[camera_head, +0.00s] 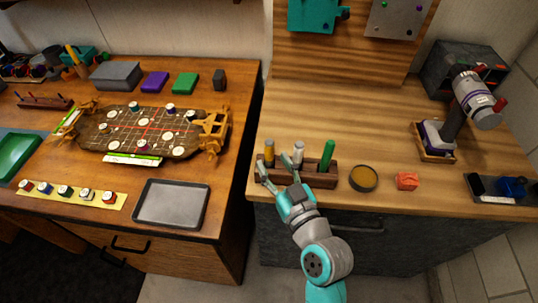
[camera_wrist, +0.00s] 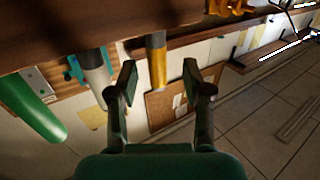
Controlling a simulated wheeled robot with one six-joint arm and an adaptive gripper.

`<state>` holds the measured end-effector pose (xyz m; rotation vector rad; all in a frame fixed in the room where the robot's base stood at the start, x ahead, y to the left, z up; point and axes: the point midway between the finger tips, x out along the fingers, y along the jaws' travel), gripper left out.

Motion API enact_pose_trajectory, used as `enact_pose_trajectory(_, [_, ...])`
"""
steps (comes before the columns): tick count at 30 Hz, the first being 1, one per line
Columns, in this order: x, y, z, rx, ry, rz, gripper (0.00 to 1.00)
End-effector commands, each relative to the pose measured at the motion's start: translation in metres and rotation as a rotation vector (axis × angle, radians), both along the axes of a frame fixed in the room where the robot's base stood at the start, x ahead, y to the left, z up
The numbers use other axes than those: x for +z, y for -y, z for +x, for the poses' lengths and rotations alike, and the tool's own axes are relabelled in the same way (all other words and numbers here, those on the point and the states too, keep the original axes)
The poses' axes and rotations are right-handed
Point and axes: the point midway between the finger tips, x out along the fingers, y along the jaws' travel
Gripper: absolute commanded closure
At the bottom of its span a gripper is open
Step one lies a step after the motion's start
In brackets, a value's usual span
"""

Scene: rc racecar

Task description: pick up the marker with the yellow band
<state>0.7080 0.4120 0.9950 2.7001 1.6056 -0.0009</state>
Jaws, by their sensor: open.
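The marker with the yellow band (camera_head: 269,150) stands upright at the left end of a dark wooden rack (camera_head: 324,181) on the right-hand counter. A grey-white marker (camera_head: 298,150) and a green marker (camera_head: 328,154) stand to its right. My gripper (camera_head: 273,166) is open at the front of the rack, by the yellow-banded marker. In the wrist view, the yellow-banded marker (camera_wrist: 157,62) shows between the spread fingers of my gripper (camera_wrist: 161,80), with a gap on each side. The grey-white marker (camera_wrist: 96,75) and green marker (camera_wrist: 32,108) lie left of the fingers there.
A round dark tin (camera_head: 363,179) and an orange-red block (camera_head: 407,181) sit right of the rack. A grey tray (camera_head: 171,204) lies on the left desk, across a gap. The counter behind the rack is clear.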

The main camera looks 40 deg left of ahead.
Motion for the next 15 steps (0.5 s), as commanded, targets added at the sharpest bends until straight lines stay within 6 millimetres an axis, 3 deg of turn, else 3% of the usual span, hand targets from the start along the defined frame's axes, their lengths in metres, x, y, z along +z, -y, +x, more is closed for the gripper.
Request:
enact_pose_trajectory(7, [0.002, -0.028, 0.019, 0.002, 0.0, 0.001, 0.5])
enact_pose_trajectory(15, [0.001, -0.036, 0.023, 0.001, -0.001, 0.0, 0.5])
